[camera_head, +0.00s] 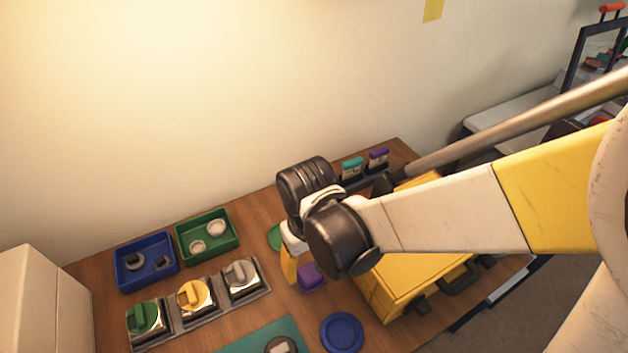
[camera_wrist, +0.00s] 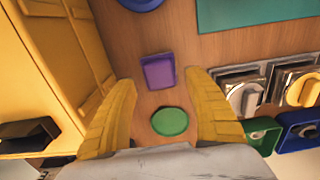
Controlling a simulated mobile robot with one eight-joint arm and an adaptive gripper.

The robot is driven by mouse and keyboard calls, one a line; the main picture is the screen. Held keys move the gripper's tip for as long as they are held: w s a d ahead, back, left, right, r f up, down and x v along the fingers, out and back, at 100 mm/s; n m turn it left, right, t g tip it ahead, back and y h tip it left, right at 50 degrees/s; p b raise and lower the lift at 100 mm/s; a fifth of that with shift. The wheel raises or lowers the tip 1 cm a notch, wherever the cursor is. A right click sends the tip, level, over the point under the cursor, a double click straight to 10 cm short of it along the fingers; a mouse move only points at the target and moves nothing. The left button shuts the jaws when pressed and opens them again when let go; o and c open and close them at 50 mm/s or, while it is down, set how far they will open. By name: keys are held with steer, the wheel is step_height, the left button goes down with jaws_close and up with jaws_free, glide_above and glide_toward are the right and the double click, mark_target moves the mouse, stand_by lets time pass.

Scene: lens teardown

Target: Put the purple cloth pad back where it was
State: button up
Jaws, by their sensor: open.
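A purple, roughly square pad (camera_head: 311,277) lies on the wooden table beside the yellow case; it also shows in the wrist view (camera_wrist: 158,71). I take it for the cloth pad, though its material is not clear. My gripper (camera_head: 291,268) points down over the table, partly hidden by my wrist in the head view. In the wrist view, my gripper's yellow fingers (camera_wrist: 162,82) are spread wide with nothing held between them. The purple pad lies just beyond the fingertips, and a green round disc (camera_wrist: 170,122) shows between the fingers. The gripper's height above the pad is hard to judge.
The yellow case (camera_head: 400,292) stands close to the right. A teal item (camera_head: 352,167) and another purple item (camera_head: 378,157) stand upright at the back. Blue (camera_head: 147,284) and green (camera_head: 207,257) trays, several knobbed blocks and a blue dish (camera_head: 341,333) occupy the left and front.

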mark_target(310, 274)
step_height(310, 274, up, 7)
steer(key=p, duration=0.2)
steer(key=d+r+m+t, duration=0.1)
steer(key=d+r, duration=0.1)
steer(key=d, duration=0.1)
steer(key=w+d+r+m+t, duration=0.1)
steer(key=d+r, duration=0.1)
steer(key=d, duration=0.2)
steer(key=w+d+r+m+t+y, duration=0.1)
steer(key=d+r, duration=0.2)
steer(key=d, duration=0.1)
steer(key=shift+w, duration=0.2)
steer(key=d+r+m+t, duration=0.1)
steer(key=d+r+t, duration=0.1)
steer(key=d, duration=0.3)
steer(key=s+d+r+m+t+h, duration=0.1)
steer(key=d+r+m+t, duration=0.1)
steer(key=d, duration=0.3)
steer(key=shift+s+d+r, duration=0.25)
steer(key=shift+d+r, duration=0.1)
steer(key=shift+d, duration=0.05)
